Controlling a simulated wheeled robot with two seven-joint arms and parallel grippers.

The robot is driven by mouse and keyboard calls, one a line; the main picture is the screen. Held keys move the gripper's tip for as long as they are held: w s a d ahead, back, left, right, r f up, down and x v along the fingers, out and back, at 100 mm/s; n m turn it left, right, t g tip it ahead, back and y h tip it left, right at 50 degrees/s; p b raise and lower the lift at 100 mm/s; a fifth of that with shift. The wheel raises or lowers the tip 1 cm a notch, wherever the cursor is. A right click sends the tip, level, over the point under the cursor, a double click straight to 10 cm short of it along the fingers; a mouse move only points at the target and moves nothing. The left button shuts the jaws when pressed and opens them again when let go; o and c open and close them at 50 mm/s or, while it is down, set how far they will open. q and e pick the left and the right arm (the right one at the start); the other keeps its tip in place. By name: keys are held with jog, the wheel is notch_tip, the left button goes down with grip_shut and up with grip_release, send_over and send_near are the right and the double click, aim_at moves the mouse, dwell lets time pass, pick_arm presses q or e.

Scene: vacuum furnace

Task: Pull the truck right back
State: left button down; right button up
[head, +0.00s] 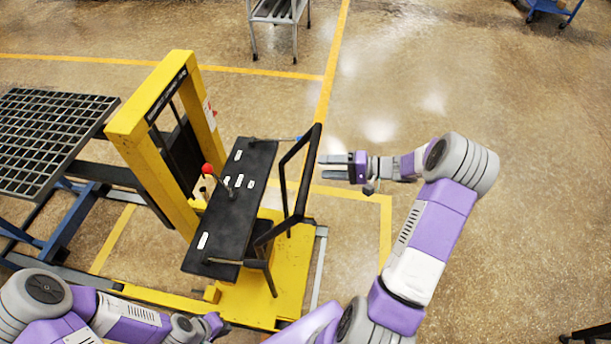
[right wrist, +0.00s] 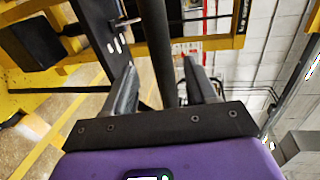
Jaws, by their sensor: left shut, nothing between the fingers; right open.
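The truck is a yellow lift truck with a mast (head: 148,105), a black panel (head: 235,205) and a black handle frame (head: 303,190) on its right side. My right gripper (head: 318,166) is open and points left at the handle frame's upright bar, very close to it. In the right wrist view, a dark handle bar (right wrist: 160,50) shows in the gap between the fingers of my right gripper (right wrist: 163,75). I cannot tell how deep the bar lies between them. My left gripper (head: 216,324) is low, near the truck's yellow base, empty and shut, partly hidden by its arm.
A black grid platform (head: 45,140) on a blue frame stands left of the mast. A red-knobbed lever (head: 208,170) rises by the panel. Yellow floor lines surround the truck. The floor to the right is open. A grey cart (head: 278,12) stands at the back.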

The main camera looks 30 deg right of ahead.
jog(key=x, duration=0.8)
jog(key=shift+b, duration=0.35)
jog(key=shift+r, duration=0.1)
grip_shut()
